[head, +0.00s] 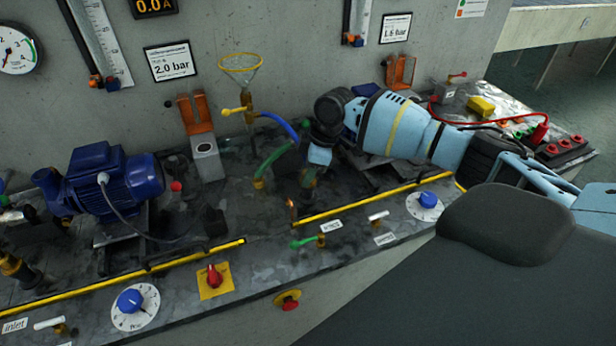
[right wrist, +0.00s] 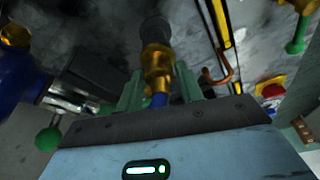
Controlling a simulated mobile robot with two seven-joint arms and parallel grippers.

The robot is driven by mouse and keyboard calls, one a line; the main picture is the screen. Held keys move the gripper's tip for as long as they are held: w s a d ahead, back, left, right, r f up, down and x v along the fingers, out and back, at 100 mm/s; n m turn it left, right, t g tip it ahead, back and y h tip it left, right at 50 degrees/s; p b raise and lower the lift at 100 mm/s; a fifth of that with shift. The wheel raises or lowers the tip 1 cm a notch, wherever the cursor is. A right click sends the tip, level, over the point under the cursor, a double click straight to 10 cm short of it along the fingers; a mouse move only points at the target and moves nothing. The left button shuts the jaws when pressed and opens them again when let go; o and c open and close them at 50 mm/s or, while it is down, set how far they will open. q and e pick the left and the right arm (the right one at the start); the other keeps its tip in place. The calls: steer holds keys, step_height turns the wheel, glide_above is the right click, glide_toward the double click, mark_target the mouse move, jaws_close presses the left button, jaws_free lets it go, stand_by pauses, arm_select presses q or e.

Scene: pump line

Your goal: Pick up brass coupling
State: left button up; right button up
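The brass coupling (right wrist: 157,62) shows in the right wrist view, with a dark piece at its far end and something blue at its near end. My right gripper (right wrist: 159,88) has its two green fingers on either side of the coupling's near part. Whether both fingers touch it cannot be told. In the head view my right gripper (head: 312,178) points down at the bench behind the yellow strip. The coupling is mostly hidden there by the gripper and shadow. My left gripper is not in view.
A blue hose (head: 280,124) and a green hose (head: 272,160) run close left of my right gripper. A blue pump (head: 115,183) stands further left. A green-handled valve (head: 306,241) is in front. A red cable (head: 480,122) lies at right.

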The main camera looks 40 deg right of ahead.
steer(key=c, duration=0.6)
steer(key=shift+o, duration=0.2)
steer(key=shift+r, duration=0.15)
steer(key=shift+r, duration=0.5)
step_height(320, 180, up, 2)
steer(key=shift+r, duration=0.2)
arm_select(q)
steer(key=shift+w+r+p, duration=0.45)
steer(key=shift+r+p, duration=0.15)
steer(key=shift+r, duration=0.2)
arm_select(e)
steer(key=s+a+r, duration=0.1)
steer(key=s+a, duration=0.2)
steer(key=s, duration=1.2)
steer(key=shift+s+a+r, duration=0.2)
steer(key=shift+s+a, duration=0.05)
steer(key=shift+a, duration=0.15)
